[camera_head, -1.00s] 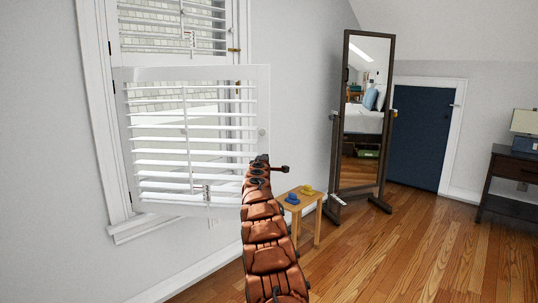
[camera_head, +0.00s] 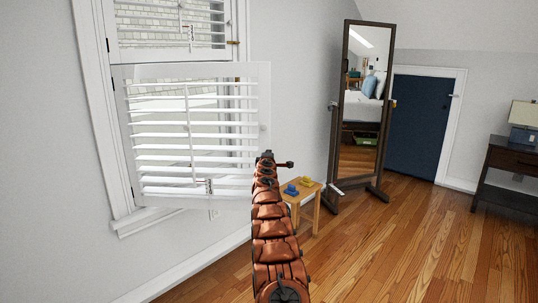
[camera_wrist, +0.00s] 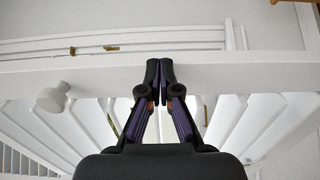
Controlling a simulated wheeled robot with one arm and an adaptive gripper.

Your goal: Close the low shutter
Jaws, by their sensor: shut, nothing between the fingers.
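The low shutter (camera_head: 195,134) is a white louvered panel in the head view, swung out from the lower window into the room. Its white round knob (camera_wrist: 51,97) shows at the left of the wrist view. In the wrist view my gripper (camera_wrist: 160,64) is shut and empty, its fingertips meeting in front of the shutter's frame rail (camera_wrist: 240,72). I cannot tell whether they touch it. In the head view the end of my arm is by the shutter's lower right corner, and my arm hides part of what lies behind.
The upper shutter (camera_head: 170,30) is above. A small wooden stool (camera_head: 312,191) with a blue item (camera_head: 291,190) and a yellow item (camera_head: 307,181) stands to the right. Beyond are a standing mirror (camera_head: 362,95) and a dark side table (camera_head: 510,160). The wooden floor at the right is clear.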

